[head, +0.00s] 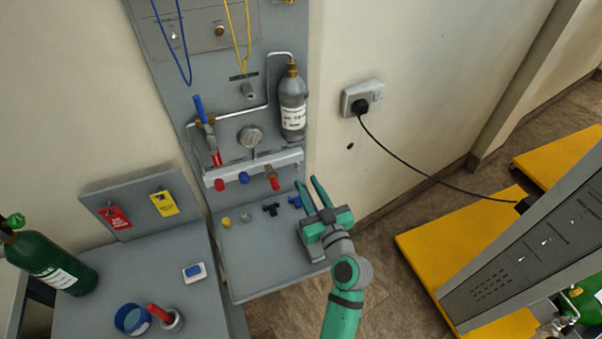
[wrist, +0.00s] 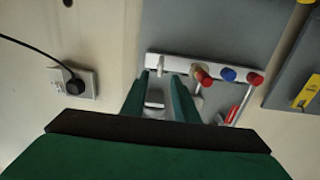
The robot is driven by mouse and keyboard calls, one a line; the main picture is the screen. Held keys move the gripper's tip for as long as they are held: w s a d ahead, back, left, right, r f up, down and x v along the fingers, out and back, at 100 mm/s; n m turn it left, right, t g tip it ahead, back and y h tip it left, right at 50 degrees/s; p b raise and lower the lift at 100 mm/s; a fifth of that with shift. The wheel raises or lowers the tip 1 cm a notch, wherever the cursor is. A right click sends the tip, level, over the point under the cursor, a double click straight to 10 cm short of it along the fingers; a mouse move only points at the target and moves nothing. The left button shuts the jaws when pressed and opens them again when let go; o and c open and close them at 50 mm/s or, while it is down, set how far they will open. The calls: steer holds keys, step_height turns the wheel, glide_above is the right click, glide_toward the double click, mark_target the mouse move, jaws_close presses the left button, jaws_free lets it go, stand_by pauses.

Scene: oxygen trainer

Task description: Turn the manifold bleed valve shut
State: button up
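The manifold (head: 250,167) is a pale horizontal bar low on the grey wall panel; it also shows in the wrist view (wrist: 185,64). It carries a red knob (head: 220,184), a blue knob (head: 244,178) and a red knob on a brass body (head: 272,178). In the wrist view a small pale fitting (wrist: 160,68) sits at the bar's left end. I cannot read which one is the bleed valve. My gripper (head: 307,181) is open, just right of the bar in the head view. In the wrist view its fingers (wrist: 160,77) are apart, with the pale fitting beyond them.
A grey shelf (head: 245,275) with small blue, black and yellow parts lies below the manifold. A gauge (head: 250,137), a grey bottle (head: 292,103) and a red-and-blue lever (head: 205,125) are above. A socket (head: 361,98) with a black cable is to the right.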

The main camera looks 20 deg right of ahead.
mark_target(298, 168)
steer(key=w, duration=0.5)
steer(key=shift+w+a, duration=0.1)
steer(key=shift+w, duration=0.15)
jaws_close()
